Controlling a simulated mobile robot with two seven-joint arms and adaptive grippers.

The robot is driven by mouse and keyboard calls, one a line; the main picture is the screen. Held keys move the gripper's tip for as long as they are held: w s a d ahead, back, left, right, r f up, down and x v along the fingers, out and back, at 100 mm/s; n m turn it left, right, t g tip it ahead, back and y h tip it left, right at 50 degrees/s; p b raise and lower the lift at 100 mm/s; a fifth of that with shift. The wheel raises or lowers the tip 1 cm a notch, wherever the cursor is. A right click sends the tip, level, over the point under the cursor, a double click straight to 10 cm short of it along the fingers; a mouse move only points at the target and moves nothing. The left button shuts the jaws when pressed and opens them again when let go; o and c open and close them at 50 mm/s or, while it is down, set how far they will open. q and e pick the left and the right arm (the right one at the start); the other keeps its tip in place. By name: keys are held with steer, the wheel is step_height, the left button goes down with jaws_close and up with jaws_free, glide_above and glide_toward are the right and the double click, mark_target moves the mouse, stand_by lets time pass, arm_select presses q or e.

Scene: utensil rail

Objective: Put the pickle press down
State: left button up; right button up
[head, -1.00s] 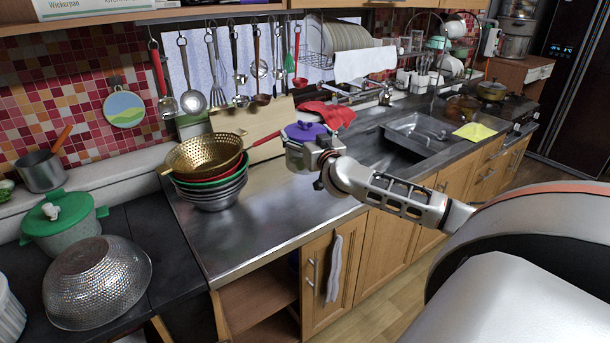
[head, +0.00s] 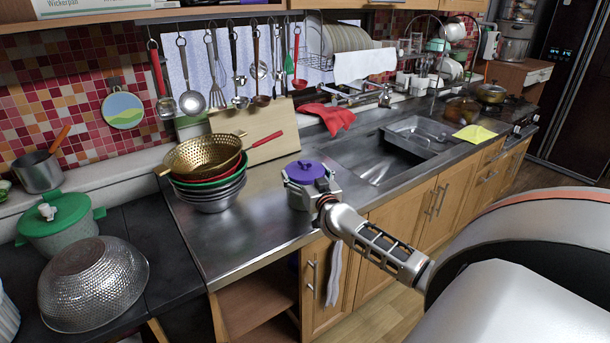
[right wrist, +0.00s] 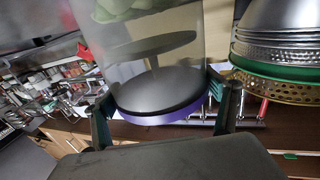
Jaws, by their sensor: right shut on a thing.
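The pickle press (head: 303,172) is a clear jar with a purple lid, upright at the front of the steel counter (head: 260,222), left of the sink. My right gripper (head: 319,190) is shut on it from the front right. In the right wrist view the picture is upside down, and the press (right wrist: 155,85) sits between the two fingers near its purple lid. Its base is at or just above the counter; I cannot tell if it touches. My left gripper is not in view.
Stacked bowls and a gold colander (head: 205,160) stand left of the press. The sink (head: 380,160) lies to its right, a red cloth (head: 330,117) behind. A cutting board (head: 255,130) leans at the back. Bare counter lies between bowls and press.

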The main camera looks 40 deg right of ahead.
steer(key=shift+r, duration=0.1)
steer(key=o, duration=2)
